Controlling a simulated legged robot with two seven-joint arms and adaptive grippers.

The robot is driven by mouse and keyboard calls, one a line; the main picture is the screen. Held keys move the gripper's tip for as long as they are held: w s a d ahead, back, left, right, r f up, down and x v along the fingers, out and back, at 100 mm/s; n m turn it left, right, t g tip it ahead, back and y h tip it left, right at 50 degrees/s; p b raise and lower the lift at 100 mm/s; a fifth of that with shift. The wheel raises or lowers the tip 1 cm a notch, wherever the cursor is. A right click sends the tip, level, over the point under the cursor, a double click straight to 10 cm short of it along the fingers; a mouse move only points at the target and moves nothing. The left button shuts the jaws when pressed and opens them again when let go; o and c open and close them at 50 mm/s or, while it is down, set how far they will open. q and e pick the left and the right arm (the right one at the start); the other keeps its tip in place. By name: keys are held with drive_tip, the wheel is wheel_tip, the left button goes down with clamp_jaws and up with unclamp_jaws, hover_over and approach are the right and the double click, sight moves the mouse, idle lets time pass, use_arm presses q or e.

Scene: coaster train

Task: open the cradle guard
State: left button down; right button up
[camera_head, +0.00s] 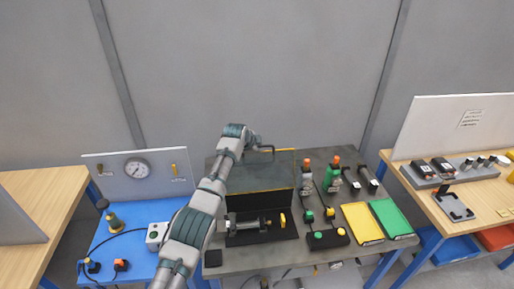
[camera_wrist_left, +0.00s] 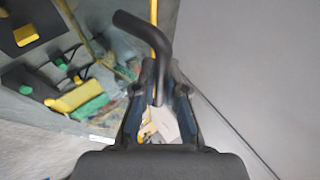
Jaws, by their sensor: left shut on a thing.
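The cradle guard (camera_head: 272,176) is a dark, see-through panel with a yellow top edge, standing raised at the back of the cradle. The cradle (camera_head: 262,238) below it is a black base holding a grey cylindrical part and a yellow piece, visible from the front. My left gripper (camera_head: 262,149) is at the guard's upper edge. In the left wrist view my left gripper (camera_wrist_left: 161,78) is shut on a black bent handle (camera_wrist_left: 146,27), whose end shows between the fingers. The handle's join to the guard is not clear. My right gripper is not in view.
A blue table (camera_head: 125,262) with a gauge panel (camera_head: 140,174) is left. A grey wall closes the back.

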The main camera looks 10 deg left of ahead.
use_arm(q)
drive_tip(key=shift+f, duration=0.1)
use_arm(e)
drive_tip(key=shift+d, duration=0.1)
use_arm(q)
drive_tip(key=c, duration=1.2)
unclamp_jaws()
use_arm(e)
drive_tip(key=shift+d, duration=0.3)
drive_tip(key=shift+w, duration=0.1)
use_arm(q)
drive_tip(key=shift+s+r, duration=0.3)
drive_tip(key=shift+r, duration=0.2)
drive_tip(key=v, duration=1)
drive_tip(key=shift+s+a+r, duration=0.15)
drive_tip(key=shift+s+r, duration=0.05)
drive_tip(key=shift+s, duration=0.1)
